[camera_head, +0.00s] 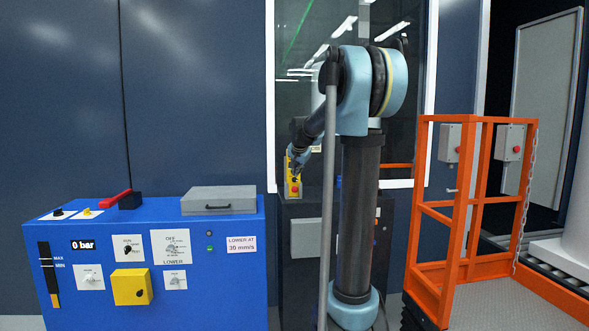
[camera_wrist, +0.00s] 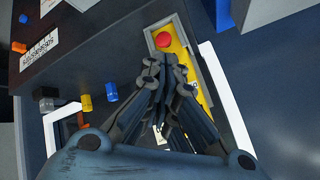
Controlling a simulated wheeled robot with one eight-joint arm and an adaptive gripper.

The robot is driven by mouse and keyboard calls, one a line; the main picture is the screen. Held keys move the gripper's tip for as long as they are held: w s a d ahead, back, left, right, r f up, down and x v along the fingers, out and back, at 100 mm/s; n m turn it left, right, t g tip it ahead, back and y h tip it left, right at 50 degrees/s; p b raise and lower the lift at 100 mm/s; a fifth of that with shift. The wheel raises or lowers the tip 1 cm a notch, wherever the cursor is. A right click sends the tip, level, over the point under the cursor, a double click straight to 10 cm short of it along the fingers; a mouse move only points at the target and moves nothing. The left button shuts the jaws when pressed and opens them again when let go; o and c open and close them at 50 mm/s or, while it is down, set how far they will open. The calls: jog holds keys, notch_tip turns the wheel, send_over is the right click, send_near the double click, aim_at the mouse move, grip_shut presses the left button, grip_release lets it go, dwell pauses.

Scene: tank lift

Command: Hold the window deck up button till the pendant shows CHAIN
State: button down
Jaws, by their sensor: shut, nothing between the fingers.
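A yellow pendant (camera_head: 289,186) with a red button hangs upright by the window, just left of my arm. In the wrist view the pendant (camera_wrist: 199,81) lies behind my fingers, and its red button (camera_wrist: 163,40) shows beyond the fingertips. My gripper (camera_head: 297,160) is shut and empty, at the upper part of the pendant in the head view. In the wrist view my gripper (camera_wrist: 158,62) covers the middle of the pendant, so the buttons there are hidden. I cannot tell whether the fingertips touch a button. No readable CHAIN text shows.
A blue console (camera_head: 220,285) with dials and a red lever stands at left. A dark cabinet (camera_head: 300,240) is below the pendant. An orange cage (camera_head: 447,220) with grey button boxes stands at right. Blue and yellow knobs (camera_wrist: 85,104) lie left of my fingers.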

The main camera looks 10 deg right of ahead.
jog(key=w, duration=0.8)
jog(key=shift+w+a, duration=0.15)
jog(key=shift+w, duration=0.25)
jog(key=shift+w, duration=0.8)
dwell(2.1)
jog(key=shift+s, duration=0.1)
dwell(3.2)
jog(key=shift+s, duration=0.75)
